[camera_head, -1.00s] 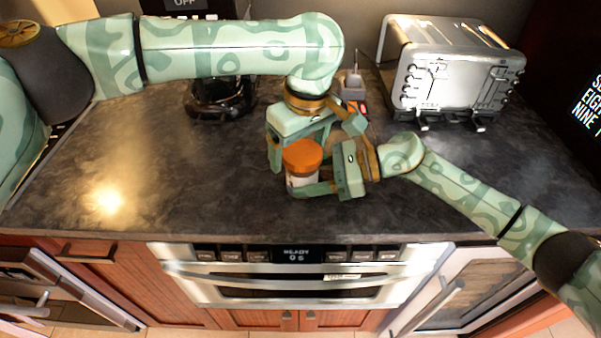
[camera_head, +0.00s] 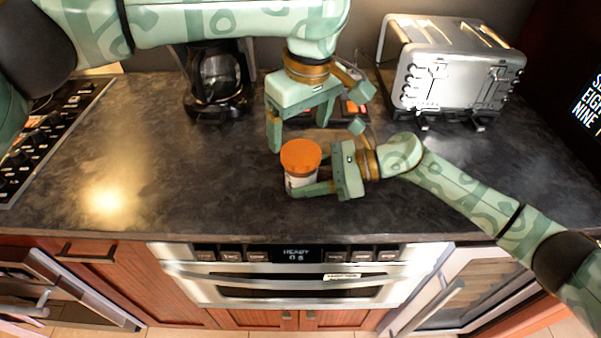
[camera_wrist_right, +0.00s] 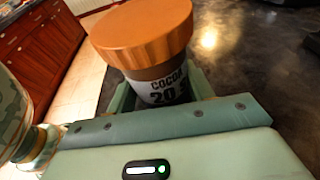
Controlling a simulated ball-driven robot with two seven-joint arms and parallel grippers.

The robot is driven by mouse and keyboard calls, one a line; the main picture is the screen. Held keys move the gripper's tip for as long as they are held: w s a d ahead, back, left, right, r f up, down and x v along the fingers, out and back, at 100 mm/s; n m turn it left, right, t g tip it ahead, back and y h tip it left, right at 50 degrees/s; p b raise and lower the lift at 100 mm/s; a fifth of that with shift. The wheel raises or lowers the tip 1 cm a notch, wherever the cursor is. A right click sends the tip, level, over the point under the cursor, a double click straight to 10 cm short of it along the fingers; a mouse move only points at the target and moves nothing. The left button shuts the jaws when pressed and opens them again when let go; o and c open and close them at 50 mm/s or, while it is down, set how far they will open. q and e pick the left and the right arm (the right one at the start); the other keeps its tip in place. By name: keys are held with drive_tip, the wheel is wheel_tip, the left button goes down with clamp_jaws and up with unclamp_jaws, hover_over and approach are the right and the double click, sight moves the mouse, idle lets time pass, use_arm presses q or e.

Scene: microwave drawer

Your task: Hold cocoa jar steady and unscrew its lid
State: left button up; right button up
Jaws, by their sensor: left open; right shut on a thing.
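The cocoa jar (camera_head: 301,184) is a small jar with a white label, upright on the dark counter near its front edge. Its wide orange lid (camera_head: 301,155) sits on top. In the right wrist view the jar (camera_wrist_right: 160,88) reads "COCOA 20" and its lid (camera_wrist_right: 143,32) looks level on it. My right gripper (camera_head: 312,186) is shut around the jar's body from the right. My left gripper (camera_head: 300,142) is open and empty, pointing down above and behind the lid, apart from it. The left gripper does not show in the right wrist view.
A silver toaster (camera_head: 452,75) stands at the back right and a coffee maker (camera_head: 217,85) at the back left. A small grey and orange item (camera_head: 353,106) is partly hidden behind my left gripper. The counter (camera_head: 170,165) left of the jar is clear.

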sight(301, 152)
use_arm(q)
drive_tip(key=shift+f, duration=0.1)
drive_tip(key=shift+s+d+f+m+g+h, duration=0.3)
drive_tip(key=shift+s+d+f+g+h, duration=0.2)
drive_tip(key=shift+s+f+h, duration=0.15)
drive_tip(key=shift+d+r+m+h, duration=0.15)
drive_tip(key=shift+r+m+h, duration=0.2)
drive_tip(key=shift+m, duration=0.85)
drive_tip(key=r+m, duration=0.1)
drive_tip(key=m, duration=0.1)
drive_tip(key=r+m, duration=0.1)
drive_tip(key=m, duration=0.2)
drive_tip(key=w+r+m, duration=0.1)
drive_tip(key=m, duration=0.1)
drive_tip(key=shift+a+m+t, duration=0.3)
drive_tip(key=shift+a+t, duration=0.1)
drive_tip(key=m, duration=0.2)
drive_tip(key=shift+w+a+r+m, duration=0.1)
drive_tip(key=shift+w+a+m, duration=0.05)
drive_tip(key=shift+a+m, duration=0.15)
drive_tip(key=shift+f+m, duration=0.3)
drive_tip(key=shift+f, duration=0.25)
wheel_tip(301, 152, down, 6)
drive_tip(key=shift+f, duration=0.25)
